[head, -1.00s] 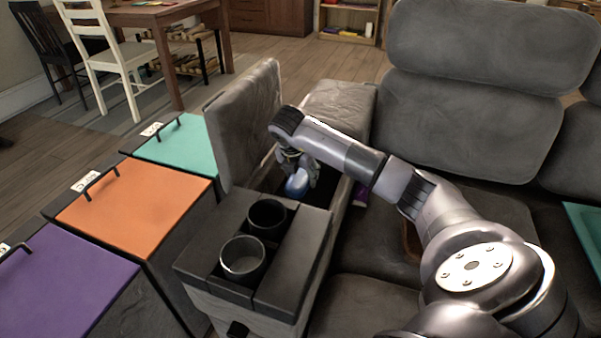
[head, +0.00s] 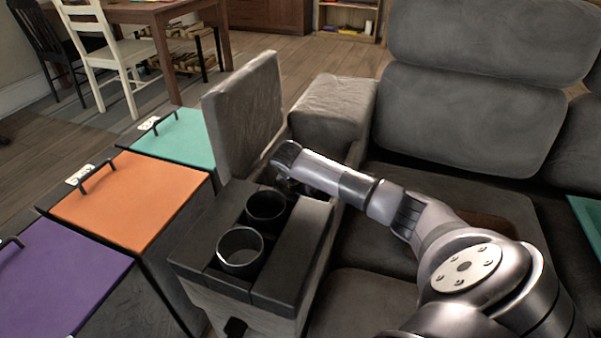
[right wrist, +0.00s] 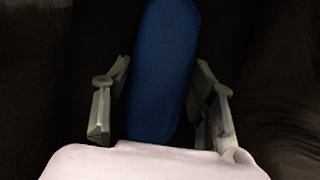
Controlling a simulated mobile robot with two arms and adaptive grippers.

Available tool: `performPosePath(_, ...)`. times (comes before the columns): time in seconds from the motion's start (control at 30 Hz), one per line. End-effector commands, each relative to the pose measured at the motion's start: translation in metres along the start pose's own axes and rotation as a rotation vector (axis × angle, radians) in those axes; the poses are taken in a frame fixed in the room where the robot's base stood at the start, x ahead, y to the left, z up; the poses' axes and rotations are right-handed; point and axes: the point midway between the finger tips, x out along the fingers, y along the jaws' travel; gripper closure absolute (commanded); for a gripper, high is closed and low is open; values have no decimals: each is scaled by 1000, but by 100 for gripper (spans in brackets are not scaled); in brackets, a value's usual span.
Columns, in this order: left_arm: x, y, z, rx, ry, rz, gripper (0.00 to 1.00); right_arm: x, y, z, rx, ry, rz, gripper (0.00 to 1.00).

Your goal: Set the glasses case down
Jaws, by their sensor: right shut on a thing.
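The blue glasses case (right wrist: 162,70) shows in the right wrist view, between the two fingers of my right gripper (right wrist: 160,105). The gripper is shut on it. In the head view my right gripper (head: 287,187) is low in the open storage compartment of the sofa console, behind the cup holders. The glasses case and the fingertips are hidden there by the console and my arm. Whether the case touches the compartment floor cannot be told; the wrist view is dark around it. My left gripper is not in view.
The raised console lid (head: 243,115) stands left of my arm. Two cup holders (head: 241,250) are in front of the compartment. Teal, orange (head: 135,198) and purple lidded bins stand at the left. Sofa seats (head: 375,300) lie at the right.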

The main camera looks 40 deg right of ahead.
Motion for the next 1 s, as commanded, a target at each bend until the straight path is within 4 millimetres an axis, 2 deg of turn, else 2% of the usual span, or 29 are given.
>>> performPosePath(0.3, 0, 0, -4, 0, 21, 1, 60, 1, 0, 0, 0, 0, 1, 82)
performPosePath(0.33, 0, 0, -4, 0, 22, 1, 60, 1, 0, 0, 0, 0, 0, 46)
performPosePath(0.6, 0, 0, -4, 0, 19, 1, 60, 0, 0, 0, 0, 0, 0, 28)
performPosePath(1.0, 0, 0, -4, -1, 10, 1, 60, -2, 0, 1, 0, 0, 1, 28)
